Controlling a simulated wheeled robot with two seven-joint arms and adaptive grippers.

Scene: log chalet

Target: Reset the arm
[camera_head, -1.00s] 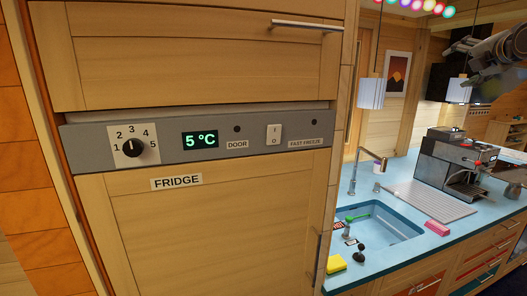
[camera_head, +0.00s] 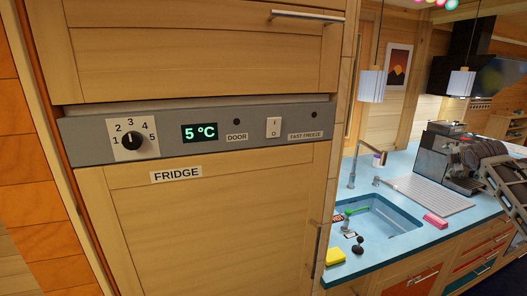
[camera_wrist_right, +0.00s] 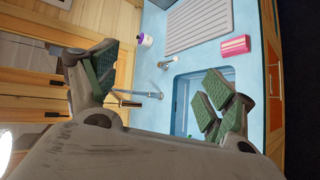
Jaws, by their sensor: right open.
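My right gripper (camera_wrist_right: 160,83) is open in the right wrist view. Its green-padded fingers stand wide apart, with nothing between them. Behind the fingers lie the blue worktop and sink. In the head view, part of my right arm (camera_head: 507,184) shows at the right edge, in front of the worktop and beside the coffee machine. It is cut off by the frame, and I cannot make out its fingertips there. My left gripper is in neither view.
The fridge panel (camera_head: 205,133) with dial and 5 °C display is close at left. The sink (camera_head: 380,221), yellow sponge (camera_head: 335,257), pink block (camera_head: 434,221), drainer (camera_head: 428,195), tap (camera_head: 354,165) and coffee machine (camera_head: 440,157) are on the right. A lamp (camera_head: 372,84) hangs above.

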